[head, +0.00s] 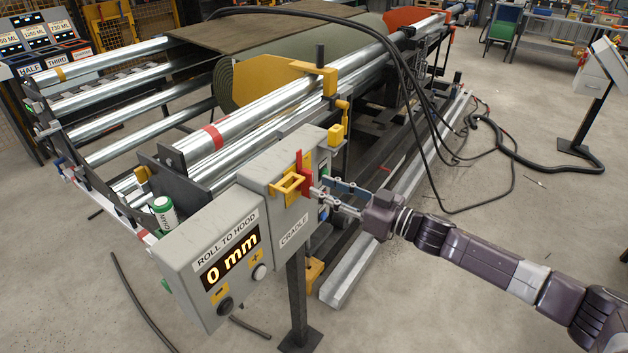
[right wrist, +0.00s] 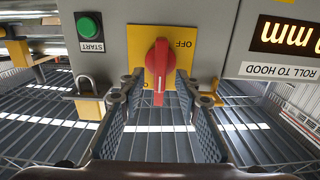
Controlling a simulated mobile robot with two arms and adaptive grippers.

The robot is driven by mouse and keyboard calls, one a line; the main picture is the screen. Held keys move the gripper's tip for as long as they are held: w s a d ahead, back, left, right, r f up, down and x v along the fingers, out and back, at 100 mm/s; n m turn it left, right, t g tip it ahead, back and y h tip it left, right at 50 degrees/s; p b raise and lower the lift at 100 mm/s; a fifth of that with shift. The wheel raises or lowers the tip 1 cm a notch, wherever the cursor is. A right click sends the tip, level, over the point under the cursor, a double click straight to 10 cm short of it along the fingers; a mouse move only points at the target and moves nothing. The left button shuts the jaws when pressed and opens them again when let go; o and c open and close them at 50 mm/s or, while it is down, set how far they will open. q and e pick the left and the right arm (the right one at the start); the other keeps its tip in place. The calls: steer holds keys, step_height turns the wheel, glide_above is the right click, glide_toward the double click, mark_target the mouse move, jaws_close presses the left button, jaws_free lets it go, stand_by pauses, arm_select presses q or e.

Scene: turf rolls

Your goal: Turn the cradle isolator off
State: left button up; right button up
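The cradle isolator is a red rotary handle (right wrist: 160,68) on a yellow plate (right wrist: 136,40) marked OFF, upside down in the right wrist view. The handle's long axis runs up and down there. In the head view the red handle (head: 301,166) is on the side of the grey CRADLE box (head: 288,222). My right gripper (right wrist: 158,94) is open, one finger on each side of the handle's lower end. A gap shows beside the handle; contact cannot be told. In the head view the right gripper (head: 322,190) comes in from the right. My left gripper is not in view.
A green START button (right wrist: 90,30) and a padlock (right wrist: 86,84) are beside the plate. The ROLL TO HOOD display box (head: 215,262) reads 0 mm. Metal rollers (head: 130,108) and a turf roll (head: 300,62) are behind. Black cables (head: 425,110) loop above my right arm.

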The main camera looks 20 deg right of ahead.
mark_target(312, 184)
steer(key=shift+p+x, duration=0.3)
steer(key=shift+x, duration=1.6)
steer(key=shift+s, duration=0.1)
jaws_close()
